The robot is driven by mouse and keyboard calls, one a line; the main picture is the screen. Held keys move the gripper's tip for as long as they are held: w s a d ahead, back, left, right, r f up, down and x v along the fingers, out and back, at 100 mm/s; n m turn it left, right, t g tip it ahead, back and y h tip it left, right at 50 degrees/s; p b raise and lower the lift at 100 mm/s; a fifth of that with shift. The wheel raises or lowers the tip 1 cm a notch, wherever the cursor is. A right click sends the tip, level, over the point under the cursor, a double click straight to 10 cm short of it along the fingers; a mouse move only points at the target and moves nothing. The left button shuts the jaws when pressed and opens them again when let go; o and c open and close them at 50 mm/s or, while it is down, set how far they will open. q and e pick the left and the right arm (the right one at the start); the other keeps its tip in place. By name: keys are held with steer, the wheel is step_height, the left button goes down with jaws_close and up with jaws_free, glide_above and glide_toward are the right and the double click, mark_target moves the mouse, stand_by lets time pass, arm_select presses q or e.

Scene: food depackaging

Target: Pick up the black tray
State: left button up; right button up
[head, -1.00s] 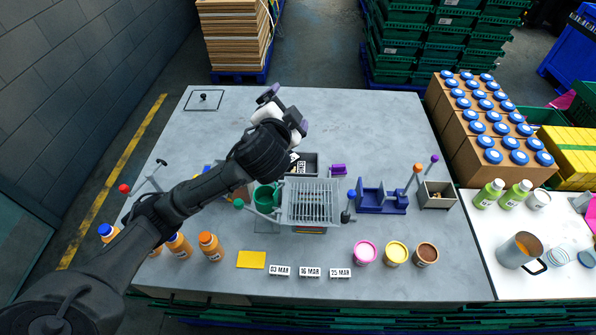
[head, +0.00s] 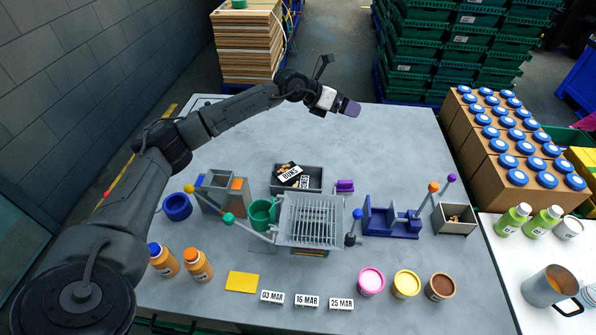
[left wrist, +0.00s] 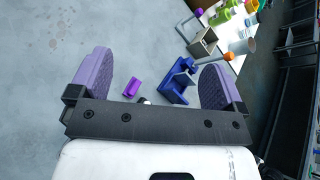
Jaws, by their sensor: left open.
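A black tray-like pack (head: 289,173) with a printed label lies tilted in an open grey bin (head: 316,187) at the middle of the table. A second label shows beside it; I cannot tell whether it belongs to another pack. My left gripper (head: 352,107) is above the far part of the table, behind and right of the bin and apart from it. In the left wrist view its purple fingers (left wrist: 156,72) are spread wide with nothing between them. The black pack does not show in that view. My right gripper is not in view.
A wire-topped grey stand (head: 312,208) and green cup (head: 262,213) are in front of the bin. The far tabletop is clear.

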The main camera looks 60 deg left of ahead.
arm_select(q)
steer(key=s+a+f+g+y, duration=0.3)
steer(key=s+a+f+g, duration=0.2)
steer(key=f+g, duration=0.15)
steer(key=g+y, duration=0.1)
steer(key=g, duration=0.4)
glide_above(293, 168)
step_height(293, 168, down, 2)
step_height(293, 168, down, 14)
steer(key=shift+w+r, duration=0.1)
steer(key=c, duration=1.1)
steer(key=shift+r, duration=0.1)
